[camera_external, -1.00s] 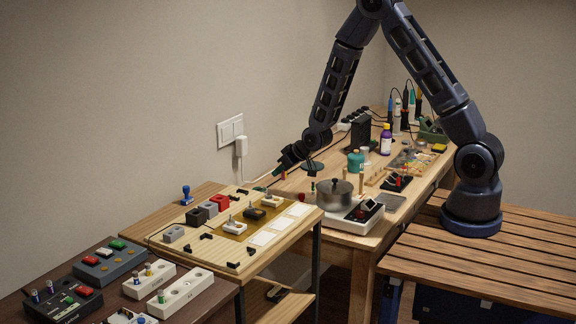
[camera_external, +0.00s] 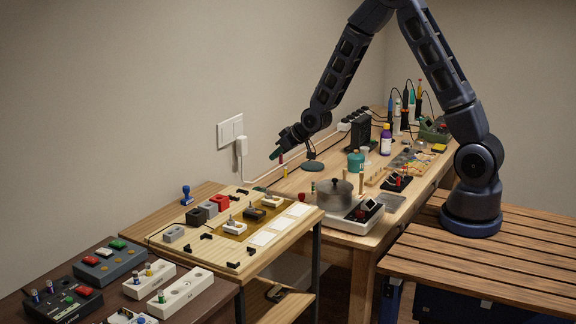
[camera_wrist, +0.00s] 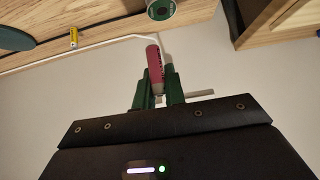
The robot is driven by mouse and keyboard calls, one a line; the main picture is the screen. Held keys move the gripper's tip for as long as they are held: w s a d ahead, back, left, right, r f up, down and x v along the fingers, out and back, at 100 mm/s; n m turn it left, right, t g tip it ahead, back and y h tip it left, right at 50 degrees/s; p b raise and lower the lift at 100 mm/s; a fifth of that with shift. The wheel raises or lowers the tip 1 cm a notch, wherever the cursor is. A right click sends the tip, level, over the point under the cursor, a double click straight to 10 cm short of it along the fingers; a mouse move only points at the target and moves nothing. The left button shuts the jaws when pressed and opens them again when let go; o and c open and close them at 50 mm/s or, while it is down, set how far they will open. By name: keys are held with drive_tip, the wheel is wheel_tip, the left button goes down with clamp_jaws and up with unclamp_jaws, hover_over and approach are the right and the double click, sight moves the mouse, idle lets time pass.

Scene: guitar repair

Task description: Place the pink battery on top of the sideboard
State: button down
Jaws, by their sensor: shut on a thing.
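The pink battery (camera_wrist: 154,64) is upright between the green fingers of my gripper (camera_wrist: 158,88) in the wrist view. My gripper is shut on its lower part in that picture. In the external view my gripper (camera_external: 275,155) holds the battery (camera_external: 281,159) in the air over the back left end of the wooden workbench (camera_external: 345,238), near the wall. I cannot tell for sure which of the wooden surfaces is the sideboard.
A yellow battery (camera_external: 285,171) stands near the workbench's back edge. A steel pot (camera_external: 333,194) and a lamp base (camera_external: 314,167) are close by. A lower light-wood table (camera_external: 190,247) with blocks and white cards lies to the left. A slatted bench (camera_external: 480,265) is at right.

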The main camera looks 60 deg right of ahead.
wheel_tip(320, 180, up, 21)
drive_tip(key=s+a+f+n+g+y, duration=0.1)
drive_tip(key=a+f+n+y, duration=0.2)
drive_tip(key=a, duration=1.5)
drive_tip(key=s+a+f+n+g+y, duration=0.1)
drive_tip(key=a+n+y, duration=0.3)
drive_tip(key=a, duration=1.4)
drive_tip(key=s+a+r+n+g+y, duration=0.15)
drive_tip(key=s+a+n, duration=0.25)
drive_tip(key=s+a, duration=0.55)
drive_tip(key=s+a+r+n+g, duration=0.25)
drive_tip(key=s+a, duration=0.35)
drive_tip(key=a, duration=0.7)
drive_tip(key=s+a+r+n+g+y, duration=0.1)
drive_tip(key=s+a+n+g, duration=0.3)
drive_tip(key=s+a, duration=0.55)
drive_tip(key=shift+n+t+h, duration=0.25)
drive_tip(key=shift+t, duration=0.25)
drive_tip(key=f, duration=0.8)
drive_tip(key=w+a+f, duration=0.1)
drive_tip(key=f, duration=1.6)
drive_tip(key=shift+w+a+f, duration=0.2)
drive_tip(key=shift+w+a, duration=0.1)
drive_tip(key=shift+w, duration=0.05)
drive_tip(key=shift+f, duration=0.15)
